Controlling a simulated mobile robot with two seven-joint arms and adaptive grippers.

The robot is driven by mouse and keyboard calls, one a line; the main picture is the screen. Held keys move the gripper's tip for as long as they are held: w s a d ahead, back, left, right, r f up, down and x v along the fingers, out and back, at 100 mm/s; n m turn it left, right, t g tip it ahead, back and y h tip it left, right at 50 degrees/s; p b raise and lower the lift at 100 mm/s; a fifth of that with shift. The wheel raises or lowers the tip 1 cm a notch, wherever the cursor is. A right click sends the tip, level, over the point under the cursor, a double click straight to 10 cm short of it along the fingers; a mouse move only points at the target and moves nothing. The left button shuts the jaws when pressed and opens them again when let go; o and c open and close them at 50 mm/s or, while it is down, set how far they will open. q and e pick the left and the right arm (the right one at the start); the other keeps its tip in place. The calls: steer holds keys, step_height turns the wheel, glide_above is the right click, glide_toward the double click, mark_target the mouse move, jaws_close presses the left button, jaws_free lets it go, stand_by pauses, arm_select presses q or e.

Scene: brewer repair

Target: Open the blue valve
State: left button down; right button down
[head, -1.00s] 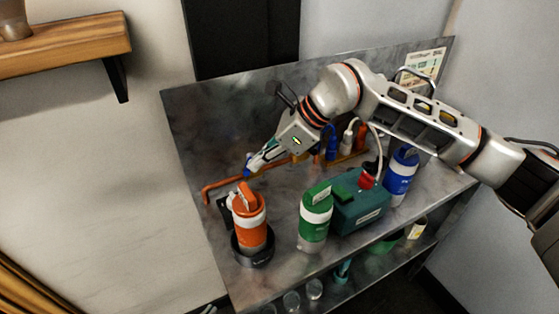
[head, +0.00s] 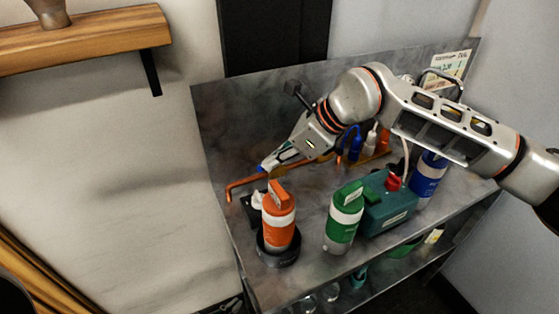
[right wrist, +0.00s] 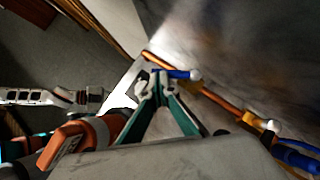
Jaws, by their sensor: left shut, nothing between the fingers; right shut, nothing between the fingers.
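The blue valve handle (right wrist: 176,74) shows in the right wrist view on a copper pipe (right wrist: 215,99), just beyond my fingertips. In the head view a small blue part (head: 263,167) shows at the tip of my right gripper (head: 270,163), by the copper pipe (head: 243,182). My right gripper (right wrist: 155,80) is shut and empty, its teal fingers meeting beside the handle. I cannot tell whether they touch it. How far the handle is turned is unclear. My left gripper (head: 232,306) is shut and only partly in view at the bottom edge.
An orange canister (head: 279,222) stands on a dark round base (head: 278,252) below my right gripper. A green canister (head: 343,225), a teal box (head: 388,210) and a blue canister (head: 428,180) stand to the right. A wooden shelf (head: 90,38) is at upper left.

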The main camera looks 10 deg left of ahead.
steer(key=shift+a+b, duration=0.3)
steer(key=shift+a, duration=0.7)
steer(key=shift+w+a, duration=0.1)
steer(key=shift+a, duration=0.2)
steer(key=shift+d, duration=0.1)
stand_by(0.4)
